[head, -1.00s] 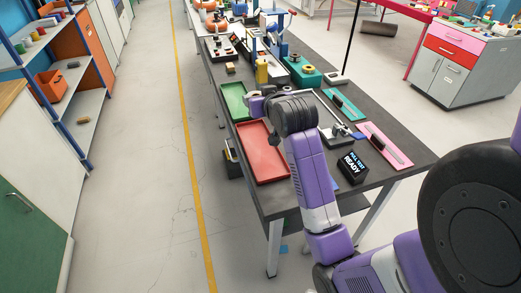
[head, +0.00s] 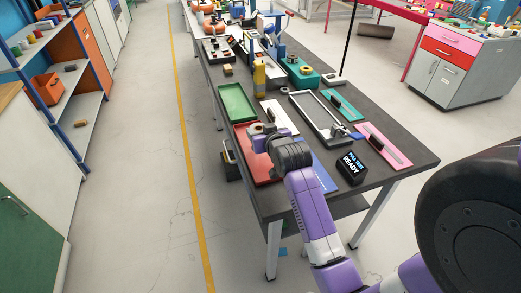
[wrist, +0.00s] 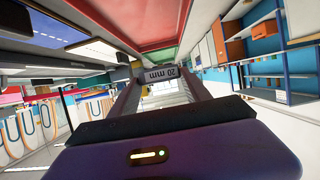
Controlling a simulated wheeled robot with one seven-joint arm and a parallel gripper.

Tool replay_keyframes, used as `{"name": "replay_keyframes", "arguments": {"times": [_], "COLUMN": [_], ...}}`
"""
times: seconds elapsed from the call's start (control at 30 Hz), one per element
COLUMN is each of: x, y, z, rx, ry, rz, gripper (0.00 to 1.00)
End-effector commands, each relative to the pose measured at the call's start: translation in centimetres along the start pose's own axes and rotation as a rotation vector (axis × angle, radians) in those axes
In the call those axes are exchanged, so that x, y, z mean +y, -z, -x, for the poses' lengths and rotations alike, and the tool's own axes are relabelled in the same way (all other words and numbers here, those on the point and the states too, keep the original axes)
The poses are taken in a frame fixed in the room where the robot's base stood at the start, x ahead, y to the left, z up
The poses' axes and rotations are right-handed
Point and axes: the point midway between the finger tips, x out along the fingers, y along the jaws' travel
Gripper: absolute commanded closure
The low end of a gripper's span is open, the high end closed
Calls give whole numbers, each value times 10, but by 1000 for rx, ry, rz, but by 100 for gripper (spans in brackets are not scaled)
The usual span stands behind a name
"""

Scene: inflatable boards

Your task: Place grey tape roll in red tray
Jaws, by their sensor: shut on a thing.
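The red tray (head: 262,172) lies on the dark bench, partly hidden by my wrist. In the wrist view the red tray (wrist: 150,22) fills the top. My gripper (head: 258,137) is over the far end of the red tray in the head view. It is shut on the grey tape roll (wrist: 158,73), which bears the text "20 mm" and sits between the fingertips in the wrist view. The roll also shows small at the gripper's end in the head view (head: 257,128). I cannot tell the exact gap between roll and tray floor.
A green tray (head: 237,103) lies just beyond the red one. A black "READY" display (head: 351,167) stands near the bench's front right.

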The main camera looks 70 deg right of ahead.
Motion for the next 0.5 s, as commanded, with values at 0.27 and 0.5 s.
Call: {"name": "replay_keyframes", "arguments": {"times": [0.27, 0.5], "x": [0, 0], "y": [-33, -61], "z": [-14, -26], "rx": [1, -2], "ry": [0, 0], "rz": [0, 0], "gripper": [85, 86]}}
